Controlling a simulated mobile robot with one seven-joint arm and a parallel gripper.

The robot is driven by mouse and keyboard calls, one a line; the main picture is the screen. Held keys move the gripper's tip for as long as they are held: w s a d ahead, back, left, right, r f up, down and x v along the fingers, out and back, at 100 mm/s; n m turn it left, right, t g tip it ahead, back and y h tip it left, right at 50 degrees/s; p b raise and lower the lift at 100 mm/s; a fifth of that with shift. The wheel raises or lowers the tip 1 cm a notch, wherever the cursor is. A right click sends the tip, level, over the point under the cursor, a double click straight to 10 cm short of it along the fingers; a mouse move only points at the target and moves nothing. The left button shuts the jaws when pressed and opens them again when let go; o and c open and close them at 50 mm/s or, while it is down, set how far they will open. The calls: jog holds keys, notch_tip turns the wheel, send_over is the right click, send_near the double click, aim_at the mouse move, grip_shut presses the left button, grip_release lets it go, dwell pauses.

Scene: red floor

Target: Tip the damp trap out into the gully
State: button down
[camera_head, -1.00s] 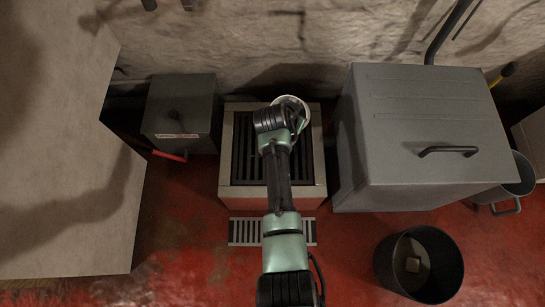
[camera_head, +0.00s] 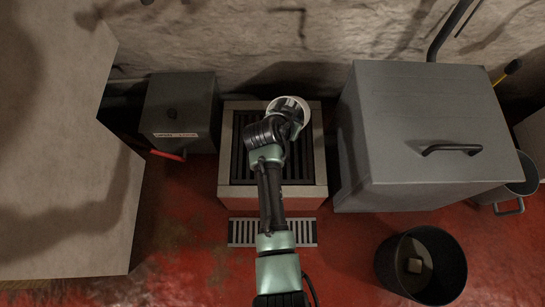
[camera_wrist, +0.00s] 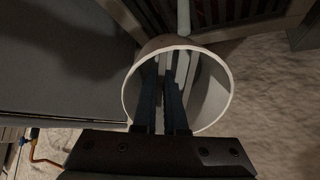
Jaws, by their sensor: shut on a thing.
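The damp trap looks to be a pale, round, open tub (camera_head: 290,101) at the end of my arm, over the back part of a dark slatted grate in a stone frame, which I take for the gully (camera_head: 240,150). In the wrist view, the tub's rim (camera_wrist: 229,75) circles my gripper (camera_wrist: 168,60). Its two dark fingers reach in at the mouth, close together, with a pale strip between them. The gripper is shut on the tub; the exact grip is hard to see. The tub is tilted, and its contents cannot be made out.
A big grey lidded chest (camera_head: 420,120) stands close on the right, and a smaller grey box (camera_head: 178,100) on the left. A dark bucket (camera_head: 395,262) with a pale block inside is at front right. A flat floor grating (camera_head: 240,233) lies in front. A rough wall is behind.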

jog(key=shift+s+f, duration=0.1)
jog(key=shift+f, duration=0.1)
jog(key=shift+f+t+b, duration=0.1)
jog(key=shift+t+b, duration=0.2)
jog(key=shift+b, duration=0.3)
jog(key=shift+a, duration=0.1)
jog(key=shift+s+f+h+b, duration=0.1)
jog(key=shift+h+b, duration=0.2)
jog(key=shift+b, duration=0.25)
jog(key=shift+s+f+t+b, duration=0.1)
jog(key=shift+f+t+b, duration=0.3)
jog(key=shift+b, duration=0.55)
jog(key=shift+r+h, duration=0.3)
jog(key=shift+r, duration=0.05)
jog(key=shift+f+t+b, duration=0.2)
jog(key=shift+t+b, duration=0.1)
jog(key=shift+b, duration=0.35)
jog(key=shift+b, duration=0.3)
